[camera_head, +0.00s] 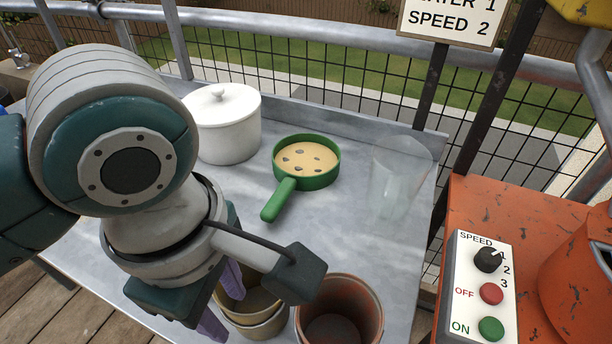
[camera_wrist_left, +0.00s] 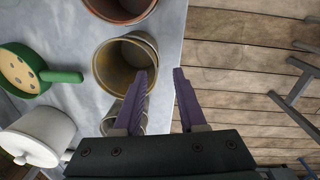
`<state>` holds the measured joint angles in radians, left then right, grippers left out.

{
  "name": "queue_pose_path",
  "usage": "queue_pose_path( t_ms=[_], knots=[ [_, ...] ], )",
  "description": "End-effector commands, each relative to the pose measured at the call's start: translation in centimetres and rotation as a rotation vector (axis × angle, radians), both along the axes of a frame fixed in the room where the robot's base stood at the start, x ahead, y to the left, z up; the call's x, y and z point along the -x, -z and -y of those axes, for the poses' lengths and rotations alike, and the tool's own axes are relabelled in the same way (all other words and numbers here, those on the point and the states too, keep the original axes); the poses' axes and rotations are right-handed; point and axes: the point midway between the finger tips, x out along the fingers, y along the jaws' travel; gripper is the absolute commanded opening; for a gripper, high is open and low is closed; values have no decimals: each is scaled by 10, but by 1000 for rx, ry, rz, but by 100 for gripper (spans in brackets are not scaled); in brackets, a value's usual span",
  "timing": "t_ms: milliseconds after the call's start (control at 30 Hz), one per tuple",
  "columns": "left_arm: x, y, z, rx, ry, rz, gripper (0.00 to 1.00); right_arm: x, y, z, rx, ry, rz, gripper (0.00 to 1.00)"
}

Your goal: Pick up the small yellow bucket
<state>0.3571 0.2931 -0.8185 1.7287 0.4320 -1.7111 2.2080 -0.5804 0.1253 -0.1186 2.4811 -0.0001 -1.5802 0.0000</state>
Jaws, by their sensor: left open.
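The small yellow bucket (camera_head: 262,302) stands upright on the grey metal table, partly hidden behind my left arm in the head view. Its open mouth shows in the left wrist view (camera_wrist_left: 116,66), and it looks nested with another bucket. My left gripper (camera_wrist_left: 165,74) is open, with purple fingers. In the wrist view one finger overlaps the bucket's near rim, and the other lies outside it, over the table edge and deck. I cannot tell whether the first finger is inside the bucket or above it. Nothing is held. My right gripper is not in view.
A reddish-brown bucket (camera_head: 340,314) stands right beside the yellow one. A green pan (camera_head: 307,160), a white lidded pot (camera_head: 229,130) and a clear container (camera_head: 394,180) stand farther back. An orange machine with a control panel (camera_head: 480,290) is at the right.

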Motion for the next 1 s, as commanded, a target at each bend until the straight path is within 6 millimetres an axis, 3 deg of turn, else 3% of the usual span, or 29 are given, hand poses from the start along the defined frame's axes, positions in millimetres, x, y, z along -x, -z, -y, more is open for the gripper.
queue_pose_path(
  t_ms=[100,367,600,933,1000],
  knots=[
    [-1,22,-1,-4,-1,-3,40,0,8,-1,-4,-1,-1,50],
    [-4,48,1,-2,1,-1,40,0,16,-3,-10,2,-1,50],
    [-12,85,3,-2,2,-1,40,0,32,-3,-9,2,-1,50],
    [-12,92,4,0,2,1,40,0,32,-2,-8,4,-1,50],
    [-12,91,4,0,2,1,34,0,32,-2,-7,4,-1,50]
  ],
)
